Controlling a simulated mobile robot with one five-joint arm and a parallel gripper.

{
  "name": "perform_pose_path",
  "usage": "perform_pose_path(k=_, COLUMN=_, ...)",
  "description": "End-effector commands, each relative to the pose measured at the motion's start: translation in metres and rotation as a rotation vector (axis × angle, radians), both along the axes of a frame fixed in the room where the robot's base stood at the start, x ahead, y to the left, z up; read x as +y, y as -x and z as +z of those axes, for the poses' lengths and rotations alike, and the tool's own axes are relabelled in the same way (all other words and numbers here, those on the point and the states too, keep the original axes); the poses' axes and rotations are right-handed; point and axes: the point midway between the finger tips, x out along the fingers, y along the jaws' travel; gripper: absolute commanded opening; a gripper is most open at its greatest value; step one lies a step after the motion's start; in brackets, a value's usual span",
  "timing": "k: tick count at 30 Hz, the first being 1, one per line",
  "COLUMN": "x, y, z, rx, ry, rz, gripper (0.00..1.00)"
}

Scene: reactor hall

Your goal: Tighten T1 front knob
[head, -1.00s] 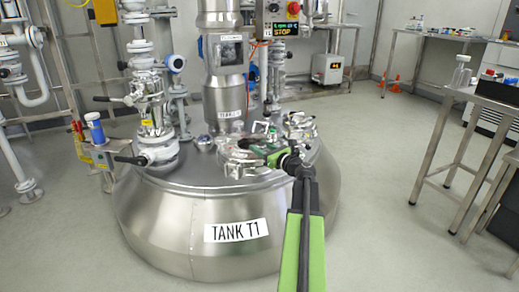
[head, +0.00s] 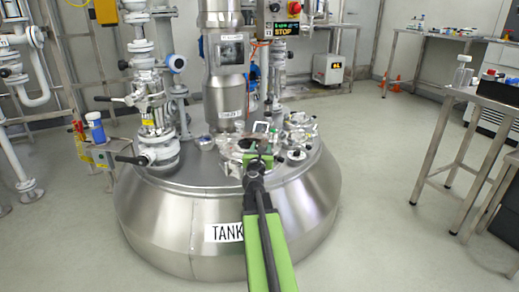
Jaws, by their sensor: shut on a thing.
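Tank T1 (head: 160,215) is a wide steel vessel with its name label partly covered by my arm. On its top is a round hatch (head: 230,146) with clamps and knobs around its rim. My gripper (head: 262,151) reaches over the front of the hatch, low at the rim. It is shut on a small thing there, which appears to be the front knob. The knob itself is hidden behind the green gripper body and wrist, so its turn and seating cannot be told.
A steel column (head: 223,80) rises behind the hatch. A valve stack (head: 157,110) with black levers stands at the left of the tank top. A second round fitting (head: 300,122) is at right. A steel table (head: 478,97) stands far right; floor between is clear.

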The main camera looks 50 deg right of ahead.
Motion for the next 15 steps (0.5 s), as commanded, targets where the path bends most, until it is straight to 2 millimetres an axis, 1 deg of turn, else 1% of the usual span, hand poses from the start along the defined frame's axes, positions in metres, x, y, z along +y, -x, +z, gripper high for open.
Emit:
perform_pose_path(k=1, x=0.0059, y=-0.0083, z=0.0004, rx=0.001, ry=0.001, rz=-0.023, gripper=0.06)
perform_pose_path(k=15, x=0.0036, y=-0.0132, z=0.0009, rx=0.002, ry=0.003, rz=-0.469, gripper=0.06)
